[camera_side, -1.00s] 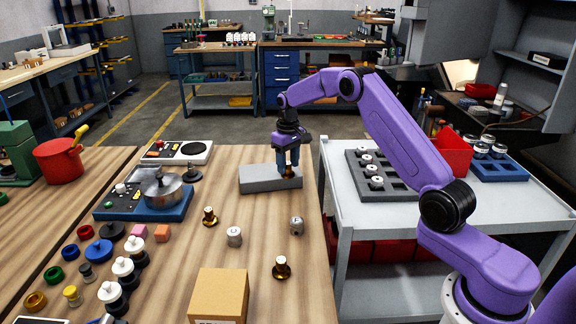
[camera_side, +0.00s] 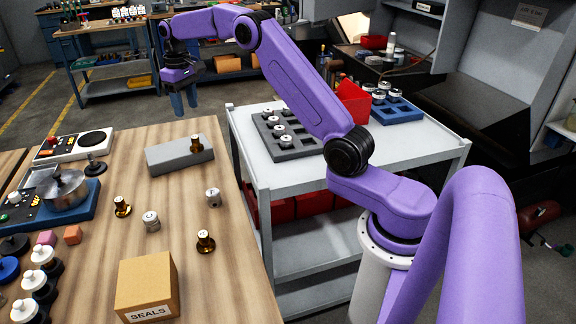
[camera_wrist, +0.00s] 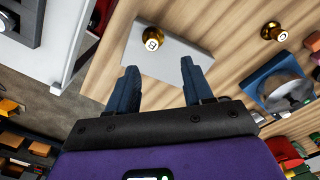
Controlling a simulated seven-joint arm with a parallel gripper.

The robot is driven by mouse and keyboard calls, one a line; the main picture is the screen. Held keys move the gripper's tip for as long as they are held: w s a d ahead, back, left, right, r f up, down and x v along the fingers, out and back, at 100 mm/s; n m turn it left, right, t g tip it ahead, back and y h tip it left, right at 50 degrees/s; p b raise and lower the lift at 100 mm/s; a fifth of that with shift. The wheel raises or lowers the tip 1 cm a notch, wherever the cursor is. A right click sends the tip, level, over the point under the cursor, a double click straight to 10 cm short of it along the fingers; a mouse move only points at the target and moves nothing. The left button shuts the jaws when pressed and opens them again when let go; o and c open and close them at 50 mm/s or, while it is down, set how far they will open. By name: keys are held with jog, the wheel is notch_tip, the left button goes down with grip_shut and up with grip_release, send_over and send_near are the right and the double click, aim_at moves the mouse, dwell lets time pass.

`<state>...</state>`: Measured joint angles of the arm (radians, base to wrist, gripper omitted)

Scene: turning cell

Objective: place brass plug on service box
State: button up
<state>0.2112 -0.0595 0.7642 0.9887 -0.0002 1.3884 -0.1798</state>
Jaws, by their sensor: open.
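A brass plug (camera_side: 197,145) with a dark gold body stands upright on the flat grey box (camera_side: 170,158), near its right end. The grey box lies on the wooden bench and appears to be the service box. In the wrist view the plug (camera_wrist: 153,39) shows from above, with a pale marked top, on the box's light upper face (camera_wrist: 172,62). My gripper (camera_side: 185,108) is raised above and behind the box, apart from the plug. Its blue fingers (camera_wrist: 160,70) are spread, with nothing between them.
Two similar brass plugs (camera_side: 122,207) (camera_side: 205,242) and two grey plugs (camera_side: 151,221) (camera_side: 213,198) stand on the bench. A cardboard box marked SEALS (camera_side: 147,288) stands in front. A metal trolley (camera_side: 250,172) with a dark tray (camera_side: 297,150) is to the right.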

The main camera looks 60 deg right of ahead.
jog(key=s+a+r+n, duration=0.3)
jog(key=s+a+n, duration=0.3)
jog(key=s+a, duration=1.3)
jog(key=s+d+f+n, duration=0.1)
jog(key=s+f+n, duration=0.1)
jog(key=s, duration=1.1)
jog(key=s+d+f+n, duration=0.2)
jog(key=s+f+n, duration=0.1)
jog(key=s, duration=1)
jog(key=shift+d+n, duration=0.25)
jog(key=shift+n, duration=0.35)
